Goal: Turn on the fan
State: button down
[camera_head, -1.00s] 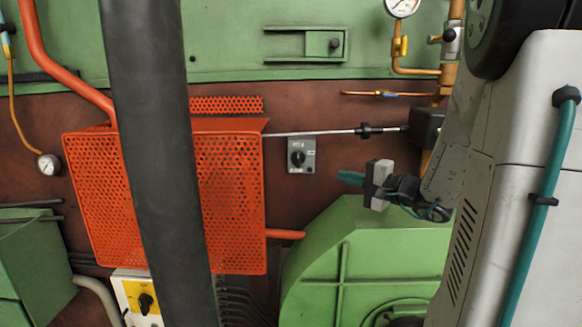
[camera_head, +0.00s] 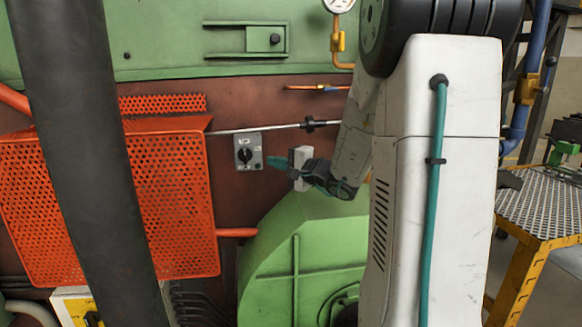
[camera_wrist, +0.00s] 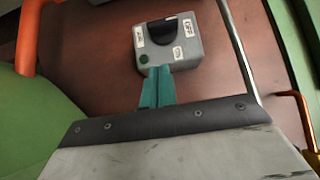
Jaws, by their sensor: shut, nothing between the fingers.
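A small grey switch box (camera_head: 249,150) with a black rotary knob (camera_head: 244,155) is on the brown wall. In the wrist view the box (camera_wrist: 192,45) has its black knob (camera_wrist: 160,31), small white labels and a green round button (camera_wrist: 145,59). My gripper (camera_head: 269,161) is shut and empty, with its teal fingers just right of the box in the head view. In the wrist view the teal fingertips (camera_wrist: 157,70) are at the box's lower edge, below the knob. I cannot tell if they touch it. A green rounded housing (camera_head: 320,240), possibly the fan, stands below.
An orange perforated guard (camera_head: 170,190) and a thin metal rod (camera_head: 265,129) are near the box. A dark vertical pipe (camera_head: 85,150) crosses the left. A yellow-framed metal platform (camera_head: 545,205) is at the right. A yellow switch panel (camera_head: 75,305) is at lower left.

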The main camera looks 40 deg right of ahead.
aim_at(250, 160)
jog(key=w+a, duration=0.3)
jog(key=shift+w+a, duration=0.25)
jog(key=shift+a, duration=0.05)
jog(key=shift+s+d+f, duration=0.1)
jog(key=shift+d, duration=0.05)
